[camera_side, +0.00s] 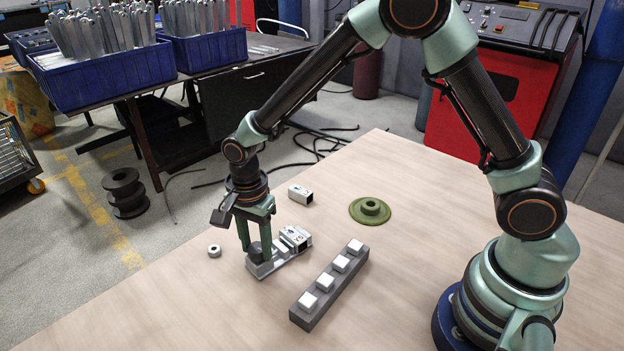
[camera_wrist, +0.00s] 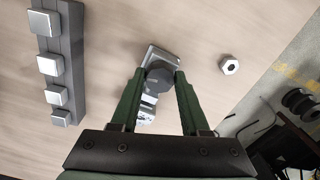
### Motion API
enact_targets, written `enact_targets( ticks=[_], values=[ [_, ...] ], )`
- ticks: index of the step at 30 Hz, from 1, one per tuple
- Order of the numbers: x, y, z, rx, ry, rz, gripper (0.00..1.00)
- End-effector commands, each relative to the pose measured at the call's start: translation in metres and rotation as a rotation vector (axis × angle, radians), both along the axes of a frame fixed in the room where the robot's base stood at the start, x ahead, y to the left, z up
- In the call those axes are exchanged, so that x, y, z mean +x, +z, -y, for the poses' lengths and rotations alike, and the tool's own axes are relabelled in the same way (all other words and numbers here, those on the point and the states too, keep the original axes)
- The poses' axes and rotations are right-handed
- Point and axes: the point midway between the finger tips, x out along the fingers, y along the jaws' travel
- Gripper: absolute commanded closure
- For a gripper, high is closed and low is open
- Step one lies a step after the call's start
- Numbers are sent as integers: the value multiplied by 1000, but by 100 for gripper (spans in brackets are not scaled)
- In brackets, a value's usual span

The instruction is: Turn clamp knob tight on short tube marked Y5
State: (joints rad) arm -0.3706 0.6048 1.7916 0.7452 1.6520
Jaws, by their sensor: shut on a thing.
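My gripper (camera_side: 258,252) points down at the table with its green fingers shut on the dark clamp knob (camera_wrist: 160,82). In the wrist view the fingertips (camera_wrist: 159,74) touch the knob on both sides. The grey clamp (camera_side: 264,269) lies on the table under the fingers and shows behind the knob in the wrist view (camera_wrist: 160,55). A short silver square tube (camera_side: 295,237) sits at the clamp's right end, with a small dark marking that I cannot read for sure. Fingers and knob hide part of the clamp, so how tightly it grips the tube cannot be seen.
A grey bar with several white square caps (camera_side: 318,304) lies to the right. Another short tube (camera_side: 300,194) and a green flanged disc (camera_side: 370,212) lie farther back. A small nut (camera_side: 214,250) is left of my gripper. The front left of the table is clear.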

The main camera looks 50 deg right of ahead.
Motion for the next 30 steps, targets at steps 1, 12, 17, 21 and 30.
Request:
enact_targets(
  ticks=[1,12,17,21,30],
  values=[
    [0,0,0,0,-60,0,100],
    [0,0,0,0,-274,0,100],
    [0,0,0,0,-272,0,39],
    [0,0,0,0,-270,0,30],
    [0,0,0,0,-269,0,30]
  ],
)
